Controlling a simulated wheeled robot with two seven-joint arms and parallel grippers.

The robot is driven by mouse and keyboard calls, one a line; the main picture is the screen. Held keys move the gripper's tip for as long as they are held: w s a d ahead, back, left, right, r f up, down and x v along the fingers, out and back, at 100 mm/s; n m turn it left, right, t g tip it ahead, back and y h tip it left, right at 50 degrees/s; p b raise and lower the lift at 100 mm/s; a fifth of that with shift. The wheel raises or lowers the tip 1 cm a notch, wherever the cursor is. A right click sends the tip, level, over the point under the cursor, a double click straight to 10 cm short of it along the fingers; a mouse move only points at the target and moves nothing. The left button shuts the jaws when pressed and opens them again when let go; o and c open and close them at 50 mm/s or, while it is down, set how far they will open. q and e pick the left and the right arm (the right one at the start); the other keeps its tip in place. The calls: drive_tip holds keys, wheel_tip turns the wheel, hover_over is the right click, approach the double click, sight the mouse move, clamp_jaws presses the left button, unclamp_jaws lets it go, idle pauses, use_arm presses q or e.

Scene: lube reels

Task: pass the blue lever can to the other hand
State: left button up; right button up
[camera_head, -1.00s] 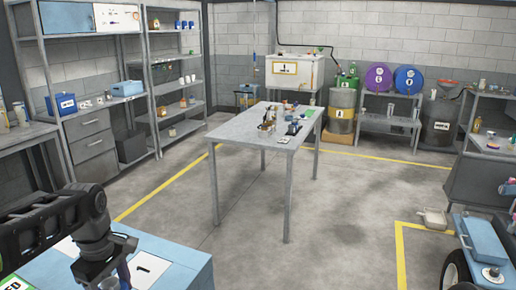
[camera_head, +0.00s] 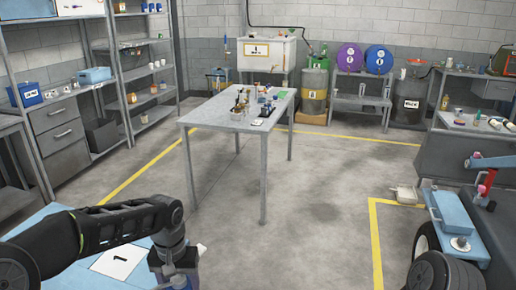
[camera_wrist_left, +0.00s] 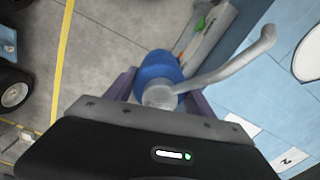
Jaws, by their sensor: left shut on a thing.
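The blue lever can (camera_wrist_left: 160,68) shows in the left wrist view between the two fingers of my left gripper (camera_wrist_left: 160,92). Its round blue body has a grey cap towards the camera, and a long pale grey spout or lever reaches up and right. My left gripper is shut on the can. In the head view my left gripper (camera_head: 176,274) is at the bottom edge, over the blue bench at lower left; the can is mostly hidden or cut off there. My right gripper is not in view.
The blue bench top (camera_head: 40,222) has a white panel marked 1 (camera_head: 120,260). A grey table (camera_head: 205,115) with several small items stands in the middle. A cart with a blue box (camera_head: 452,214) is at right. The floor between (camera_head: 310,215) is clear.

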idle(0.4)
use_arm(q)
drive_tip(key=d+r+m, duration=0.2)
drive_tip(key=d+m, duration=0.2)
drive_tip(key=d, duration=0.4)
drive_tip(key=d+r+m, duration=0.3)
drive_tip(key=d+m, duration=0.1)
drive_tip(key=d, duration=0.5)
drive_tip(key=shift+s+r, duration=0.2)
